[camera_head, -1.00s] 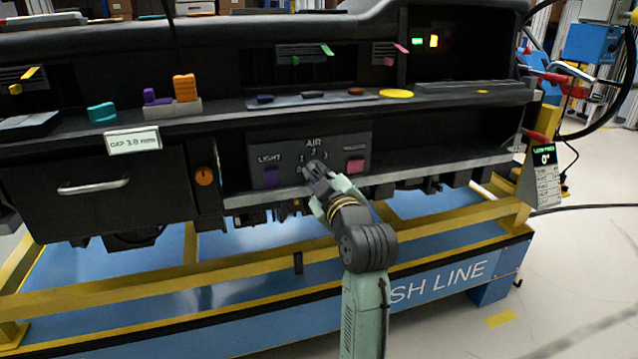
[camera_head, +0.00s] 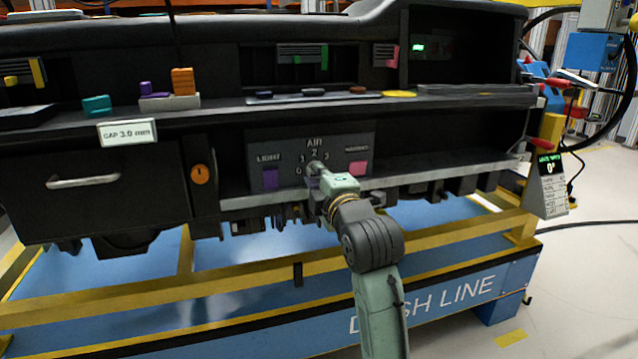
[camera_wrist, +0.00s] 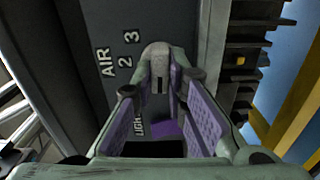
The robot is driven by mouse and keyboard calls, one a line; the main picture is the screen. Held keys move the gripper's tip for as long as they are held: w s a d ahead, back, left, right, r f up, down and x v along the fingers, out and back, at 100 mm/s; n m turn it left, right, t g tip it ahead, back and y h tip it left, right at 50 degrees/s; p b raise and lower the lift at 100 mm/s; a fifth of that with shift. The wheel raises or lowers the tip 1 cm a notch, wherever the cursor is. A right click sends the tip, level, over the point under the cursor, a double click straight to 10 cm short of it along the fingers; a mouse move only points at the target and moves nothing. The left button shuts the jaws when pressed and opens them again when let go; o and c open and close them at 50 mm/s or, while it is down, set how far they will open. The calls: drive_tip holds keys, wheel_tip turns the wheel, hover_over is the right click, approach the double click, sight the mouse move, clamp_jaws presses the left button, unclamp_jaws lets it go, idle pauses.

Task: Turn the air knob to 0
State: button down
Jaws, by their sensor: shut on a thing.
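The air control panel (camera_head: 258,147) is in the middle of the dashboard in the head view, with the label AIR and the marks 0, 1, 2 and 3. My gripper (camera_head: 317,168) is at the air knob and hides most of it. In the wrist view the grey knob (camera_wrist: 157,66) sits between the fingertips of my gripper (camera_wrist: 160,85), which are shut on it. The marks 2 and 3 and the word AIR show beside it. I cannot tell which mark the knob points at.
A purple button (camera_head: 270,177) under LIGHT and a pink button (camera_head: 357,168) flank the knob. A shelf (camera_head: 450,100) juts out above the panel. An orange dial (camera_head: 201,174) and a drawer handle (camera_head: 83,181) are at left. A display (camera_head: 549,166) reads 0° at right.

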drive_tip(key=shift+n, duration=0.4)
drive_tip(key=c, duration=1.6)
unclamp_jaws()
drive_tip(key=v, duration=1.2)
drive_tip(key=shift+a, duration=0.1)
